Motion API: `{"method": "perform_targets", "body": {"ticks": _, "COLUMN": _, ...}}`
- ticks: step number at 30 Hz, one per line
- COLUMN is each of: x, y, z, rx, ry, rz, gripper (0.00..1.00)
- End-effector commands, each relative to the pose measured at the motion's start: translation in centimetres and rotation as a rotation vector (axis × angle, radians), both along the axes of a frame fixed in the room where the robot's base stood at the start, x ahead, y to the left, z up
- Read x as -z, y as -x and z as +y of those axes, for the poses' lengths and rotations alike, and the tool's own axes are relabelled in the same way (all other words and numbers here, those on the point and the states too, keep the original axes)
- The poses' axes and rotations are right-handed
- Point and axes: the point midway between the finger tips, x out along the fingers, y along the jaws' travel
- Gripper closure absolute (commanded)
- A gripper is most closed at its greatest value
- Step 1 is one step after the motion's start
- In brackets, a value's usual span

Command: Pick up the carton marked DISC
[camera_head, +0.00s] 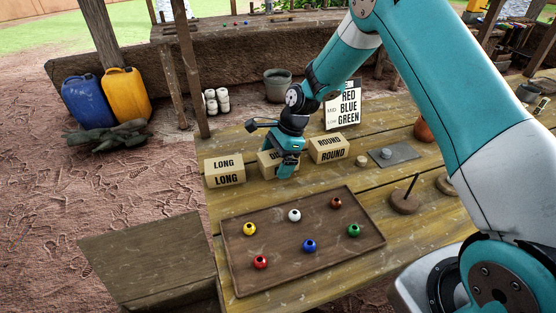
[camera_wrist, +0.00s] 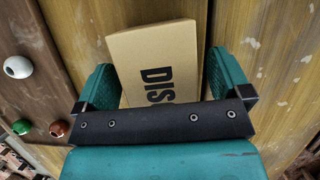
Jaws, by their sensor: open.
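The carton marked DISC (camera_wrist: 153,62) is a tan box seen from above in the wrist view, with the black letters "DIS" showing and the rest hidden behind my gripper. In the head view the carton (camera_head: 265,160) stands on the table between the LONG and ROUND cartons, mostly hidden by my gripper. My gripper (camera_head: 287,172) is open, and in the wrist view its teal fingers (camera_wrist: 165,85) lie on both sides of the carton. I cannot tell whether either finger touches it.
The LONG carton (camera_head: 225,170) stands to the left and the ROUND carton (camera_head: 329,148) to the right. A brown tray (camera_head: 280,239) with several coloured beads lies in front. A sign (camera_head: 343,106) reading RED, BLUE, GREEN stands behind. A grey plate (camera_head: 391,155) lies further right.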

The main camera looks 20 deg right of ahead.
Motion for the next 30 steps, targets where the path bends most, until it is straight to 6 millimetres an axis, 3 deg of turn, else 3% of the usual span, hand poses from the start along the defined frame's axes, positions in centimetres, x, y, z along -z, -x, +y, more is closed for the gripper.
{"method": "perform_targets", "body": {"ticks": 18, "x": 0.86, "y": 0.03, "z": 0.29, "rx": 0.000, "ry": 0.000, "rz": -0.001, "gripper": 0.04}}
{"method": "perform_targets", "body": {"ticks": 26, "x": 0.86, "y": 0.03, "z": 0.28, "rx": -0.001, "ry": 0.000, "rz": -0.001, "gripper": 0.64}}
{"method": "perform_targets", "body": {"ticks": 30, "x": 0.82, "y": 0.01, "z": 0.30, "rx": -0.001, "ry": 0.000, "rz": -0.001, "gripper": 0.66}}
